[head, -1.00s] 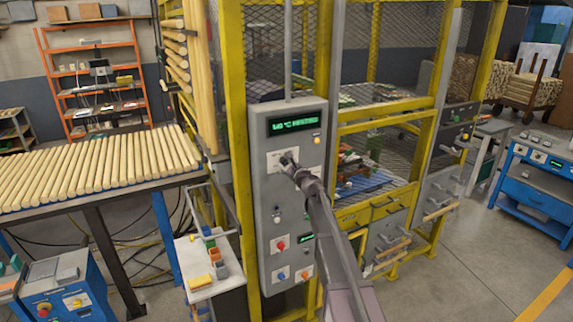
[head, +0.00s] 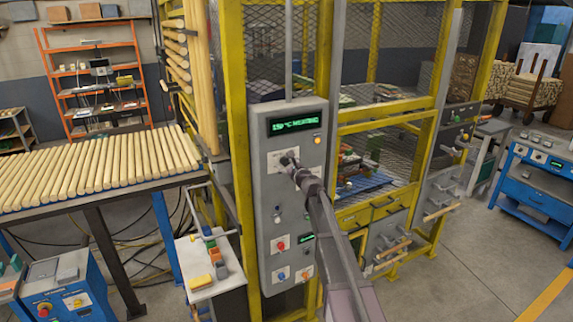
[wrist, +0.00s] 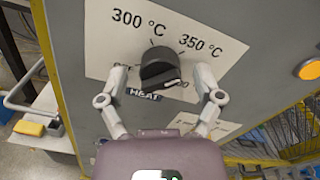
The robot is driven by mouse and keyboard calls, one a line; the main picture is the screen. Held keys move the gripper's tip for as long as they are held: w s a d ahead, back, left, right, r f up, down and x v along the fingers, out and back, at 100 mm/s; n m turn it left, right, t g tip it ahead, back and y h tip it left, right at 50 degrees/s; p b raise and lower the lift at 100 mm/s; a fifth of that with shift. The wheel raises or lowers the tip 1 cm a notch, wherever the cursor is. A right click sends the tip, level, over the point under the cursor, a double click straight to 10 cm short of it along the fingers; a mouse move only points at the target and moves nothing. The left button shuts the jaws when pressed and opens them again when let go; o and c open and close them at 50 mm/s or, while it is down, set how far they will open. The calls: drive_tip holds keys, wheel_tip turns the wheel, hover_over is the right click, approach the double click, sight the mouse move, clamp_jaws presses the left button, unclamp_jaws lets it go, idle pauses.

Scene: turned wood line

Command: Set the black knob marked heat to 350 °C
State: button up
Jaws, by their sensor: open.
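The black heat knob (wrist: 160,68) sits on a white dial plate (wrist: 95,50) in the wrist view. Its label HEAT is just below it. The marks 300 °C and 350 °C stand above it, at upper left and upper right; the left and lower-right marks are partly hidden. A pale line on the knob lies towards its lower right; its exact setting is hard to tell. My gripper (wrist: 162,76) is open, one finger on each side of the knob, with visible gaps. In the head view my gripper (head: 291,163) is at the plate, hiding the knob.
The grey control panel (head: 262,215) carries a green display (head: 295,124) that appears to read 150 °C HEATING. An orange lamp (wrist: 308,68) is right of the plate. More switches and buttons are lower on the panel. A yellow mesh cage (head: 235,150) surrounds the panel.

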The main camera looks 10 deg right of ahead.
drive_tip(key=shift+s, duration=0.2)
drive_tip(key=v, duration=1.1)
drive_tip(key=shift+s, duration=0.3)
drive_tip(key=shift+d, duration=0.15)
drive_tip(key=s+a+f+n+g+y+b, duration=0.1)
drive_tip(key=s+a+f+n+g+b, duration=0.3)
drive_tip(key=s+f+n, duration=0.35)
drive_tip(key=s+a+f+n+g+y+b, duration=0.1)
drive_tip(key=s+a+f+n+g+b, duration=0.2)
drive_tip(key=s+a+f+n+g, duration=0.45)
drive_tip(key=s+d+f+n+g+h+b, duration=0.2)
drive_tip(key=s+d+f+n+h+b, duration=0.1)
drive_tip(key=s+f+n, duration=0.3)
drive_tip(key=s+d+f+n+g+h+b, duration=0.3)
drive_tip(key=s+f+n, duration=0.3)
drive_tip(key=s+f, duration=0.4)
drive_tip(key=s+d+h, duration=0.1)
drive_tip(key=s, duration=0.1)
drive_tip(key=shift+s+d+f+n+g+h, duration=0.2)
drive_tip(key=shift+s+d+n+g+h, duration=0.1)
drive_tip(key=shift+d+g, duration=0.05)
drive_tip(key=shift+w, duration=0.15)
